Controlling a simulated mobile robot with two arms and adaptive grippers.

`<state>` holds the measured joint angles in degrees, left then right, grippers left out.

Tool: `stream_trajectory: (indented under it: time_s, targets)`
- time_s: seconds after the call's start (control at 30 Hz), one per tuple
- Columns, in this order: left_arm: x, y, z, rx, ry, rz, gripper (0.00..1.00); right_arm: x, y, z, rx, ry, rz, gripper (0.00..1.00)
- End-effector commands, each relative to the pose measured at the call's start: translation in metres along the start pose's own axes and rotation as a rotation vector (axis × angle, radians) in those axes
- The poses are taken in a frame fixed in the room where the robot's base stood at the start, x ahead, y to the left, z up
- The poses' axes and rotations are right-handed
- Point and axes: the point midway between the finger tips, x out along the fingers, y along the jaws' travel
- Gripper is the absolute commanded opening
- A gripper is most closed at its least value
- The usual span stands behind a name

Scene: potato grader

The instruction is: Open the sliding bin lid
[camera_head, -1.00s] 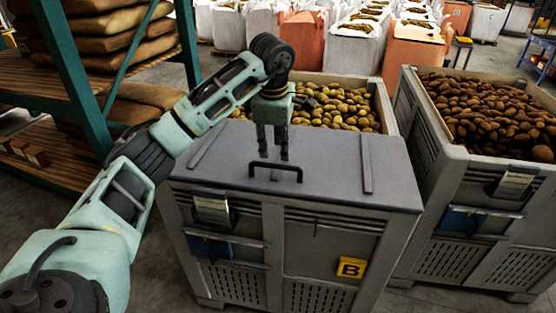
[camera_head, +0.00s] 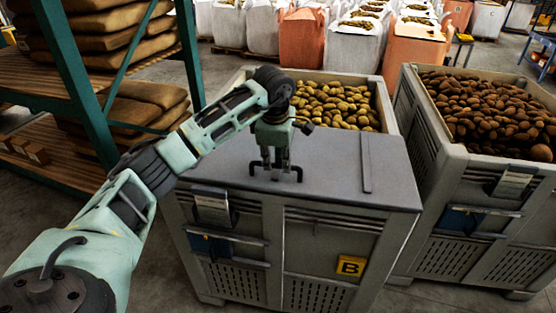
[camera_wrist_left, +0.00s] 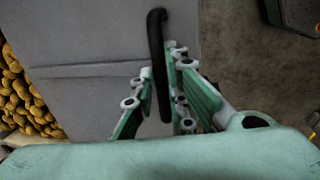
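The grey sliding lid (camera_head: 325,165) covers the front part of bin B (camera_head: 330,225); yellow potatoes show behind it. Its black bar handle (camera_head: 298,174) is near the lid's front edge, and it also shows in the left wrist view (camera_wrist_left: 157,45). My left gripper (camera_head: 275,168) points down at the handle. In the left wrist view its fingers (camera_wrist_left: 160,100) are apart, one on each side of the handle bar. The right finger looks very close to the bar; I cannot tell if it touches. My right gripper is in no view.
A second bin (camera_head: 425,150) with brown potatoes stands close on the right. A green-framed rack (camera_head: 75,85) with brown sacks (camera_head: 115,55) stands at the left, near my left arm. White and orange bulk bags (camera_head: 350,48) line the back.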

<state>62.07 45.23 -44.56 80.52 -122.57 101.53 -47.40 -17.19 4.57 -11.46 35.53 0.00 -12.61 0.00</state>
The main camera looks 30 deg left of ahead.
Motion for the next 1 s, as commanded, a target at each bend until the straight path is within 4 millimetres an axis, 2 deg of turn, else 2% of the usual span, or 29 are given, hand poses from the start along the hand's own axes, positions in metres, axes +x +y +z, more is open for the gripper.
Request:
stream_trajectory:
  time_s: [0.1, 0.67, 0.83, 1.0]
  targets:
    - [0.0, 0.0, 0.0, 0.0, 0.0, 0.0, 0.0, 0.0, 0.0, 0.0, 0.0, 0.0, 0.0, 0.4]
    - [0.0, 0.003, 0.0, -0.001, -0.001, 0.001, 0.0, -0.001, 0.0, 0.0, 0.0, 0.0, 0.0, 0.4]
    - [0.001, 0.018, 0.001, -0.003, -0.002, 0.003, 0.0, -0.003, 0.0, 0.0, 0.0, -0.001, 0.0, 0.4]
    - [0.004, 0.046, 0.001, -0.006, -0.002, 0.007, 0.0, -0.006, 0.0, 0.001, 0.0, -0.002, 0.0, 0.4]
